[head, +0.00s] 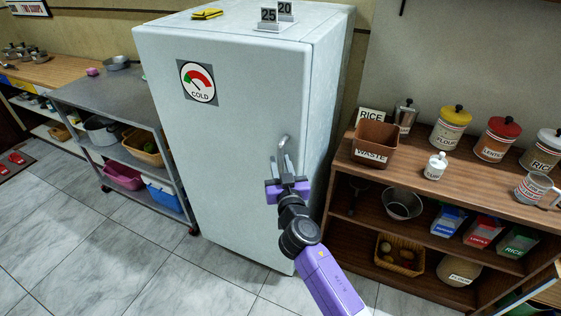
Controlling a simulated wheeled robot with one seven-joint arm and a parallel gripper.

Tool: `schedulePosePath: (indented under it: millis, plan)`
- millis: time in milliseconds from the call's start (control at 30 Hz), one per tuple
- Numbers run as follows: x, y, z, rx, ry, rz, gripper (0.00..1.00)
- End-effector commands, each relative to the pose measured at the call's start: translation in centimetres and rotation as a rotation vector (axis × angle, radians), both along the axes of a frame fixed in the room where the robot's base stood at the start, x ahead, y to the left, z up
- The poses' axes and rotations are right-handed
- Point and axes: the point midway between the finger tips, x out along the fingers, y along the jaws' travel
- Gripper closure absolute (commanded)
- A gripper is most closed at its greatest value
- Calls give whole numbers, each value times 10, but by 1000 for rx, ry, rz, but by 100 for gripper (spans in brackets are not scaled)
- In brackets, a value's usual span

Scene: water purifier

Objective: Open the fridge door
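The fridge (225,130) is a tall pale white-grey box in the middle of the head view. Its door faces me and looks closed. A round red, green and white COLD gauge (198,82) is on the door's upper left. A grey upright handle (284,145) is near the door's right edge. My gripper (284,168), with purple and grey parts, is at the handle's lower part, its fingers pointing toward the door. The fingers overlap the handle in the picture, so I cannot tell whether they touch it or how far apart they are.
A metal shelf cart (95,90) stands left of the fridge. A wooden shelf unit (400,178) with a brown waste bin (374,146) and several jars stands close on the right. Tiled floor (90,240) in front is clear.

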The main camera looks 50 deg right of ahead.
Motion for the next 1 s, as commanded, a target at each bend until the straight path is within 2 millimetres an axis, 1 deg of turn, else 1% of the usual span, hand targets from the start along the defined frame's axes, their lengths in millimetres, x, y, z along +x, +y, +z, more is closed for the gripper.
schedulePosePath:
  millis: [267,300,367,400,433,1000]
  plan:
    - [2,-1,-1,1,1,0,75]
    - [2,-1,-1,1,1,0,79]
    - [2,-1,-1,1,1,0,91]
    - [2,-1,-1,1,1,0,98]
    - [2,-1,0,1,1,0,100]
    - [2,-1,0,1,1,0,100]
